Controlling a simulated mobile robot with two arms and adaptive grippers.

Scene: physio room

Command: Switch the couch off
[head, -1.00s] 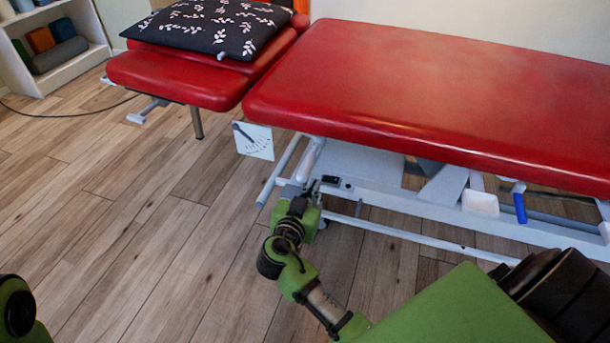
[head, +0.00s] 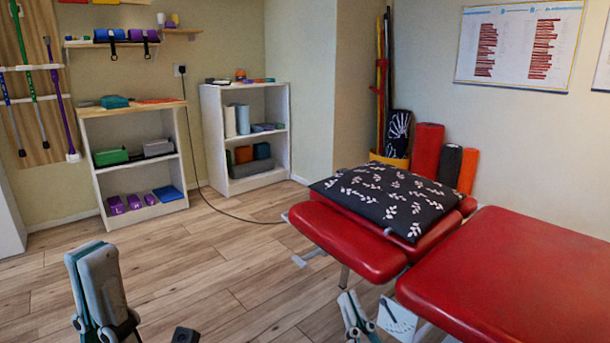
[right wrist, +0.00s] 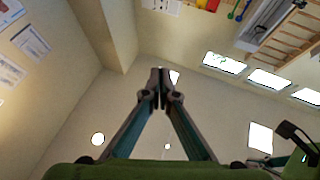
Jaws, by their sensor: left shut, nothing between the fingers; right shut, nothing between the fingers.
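The red couch (head: 510,280) fills the lower right of the head view. Its frame is mostly out of view, and no switch shows on it now. A white card with a dark lever drawing (head: 397,318) hangs by its near corner. My right gripper (head: 352,302) is shut and empty, fingers upward, just left of the card; I cannot tell whether they touch. It also shows shut in the right wrist view (right wrist: 160,86), against wall and ceiling. My left gripper (head: 92,258) is shut and empty, upright above the floor at the lower left, well away from the couch.
A dark patterned cushion (head: 385,200) lies on the farther red padded section (head: 350,240). A dark cable (head: 220,208) runs from a wall socket (head: 181,71) down across the floor. Two white shelves (head: 205,110) stand behind. The wooden floor (head: 200,265) between is clear.

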